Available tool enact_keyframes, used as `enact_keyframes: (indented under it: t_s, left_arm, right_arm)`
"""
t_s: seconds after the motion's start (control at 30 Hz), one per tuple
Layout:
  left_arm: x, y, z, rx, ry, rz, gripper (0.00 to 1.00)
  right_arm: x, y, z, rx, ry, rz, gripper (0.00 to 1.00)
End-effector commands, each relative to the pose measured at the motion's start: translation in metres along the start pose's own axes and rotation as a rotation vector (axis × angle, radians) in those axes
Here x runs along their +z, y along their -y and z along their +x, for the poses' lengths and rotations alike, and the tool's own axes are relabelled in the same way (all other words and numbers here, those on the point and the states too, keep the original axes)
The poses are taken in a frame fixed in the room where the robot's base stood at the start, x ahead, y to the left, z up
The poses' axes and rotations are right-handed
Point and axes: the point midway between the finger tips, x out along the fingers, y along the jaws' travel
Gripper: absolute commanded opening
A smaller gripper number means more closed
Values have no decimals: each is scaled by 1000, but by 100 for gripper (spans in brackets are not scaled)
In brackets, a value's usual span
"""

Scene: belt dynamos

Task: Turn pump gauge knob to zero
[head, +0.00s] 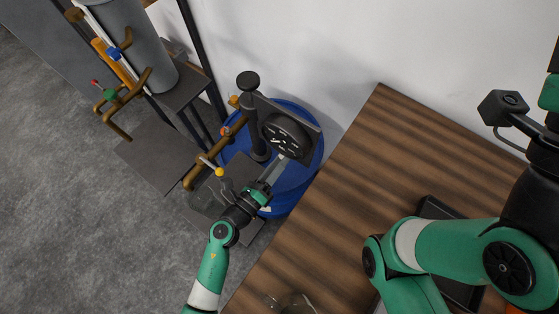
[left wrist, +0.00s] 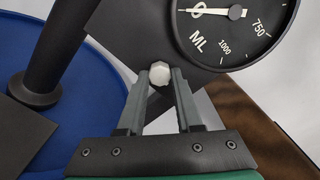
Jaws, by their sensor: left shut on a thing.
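The pump gauge (head: 287,136) is a black round dial on a dark plate above the blue drum. In the left wrist view the dial (left wrist: 235,35) shows at the top right, with "ML", "750" and "1000" in white. Its white needle (left wrist: 215,12) lies nearly level across the dial, long end to the left. A small white knob (left wrist: 160,73) sits just below the dial on the plate. My left gripper (head: 281,162) is shut on this knob, one finger on each side, as its fingertips (left wrist: 160,80) show. My right gripper is out of view.
A blue drum (head: 305,181) stands below the gauge, with a black pump post (head: 253,125) beside it. Brown pipes with a yellow-handled valve (head: 219,171) run left of it. A wooden table (head: 380,150) borders on the right, carrying a black tray (head: 428,207).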

Motion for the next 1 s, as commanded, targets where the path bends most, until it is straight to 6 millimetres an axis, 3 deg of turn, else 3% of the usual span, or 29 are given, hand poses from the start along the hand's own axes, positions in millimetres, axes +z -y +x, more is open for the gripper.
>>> enact_keyframes:
  t_s: [0.03, 0.07, 0.23, 0.5, 0.63, 1.0]
  left_arm:
    - [0, 0, 0, 0, 0, 2, 0]
    - [0, 0, 0, 0, 0, 2, 36]
    - [0, 0, 0, 0, 0, 1, 64]
    - [0, 0, -1, 0, 0, -1, 64]
    - [2, 1, -11, 2, 1, -2, 64]
    - [2, 1, -93, 4, 2, -2, 64]
  right_arm:
    - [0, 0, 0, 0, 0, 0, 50]
    - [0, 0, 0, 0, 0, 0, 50]
    - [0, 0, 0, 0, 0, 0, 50]
    - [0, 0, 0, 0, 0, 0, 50]
    - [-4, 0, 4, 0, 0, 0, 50]
    - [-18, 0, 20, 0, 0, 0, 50]
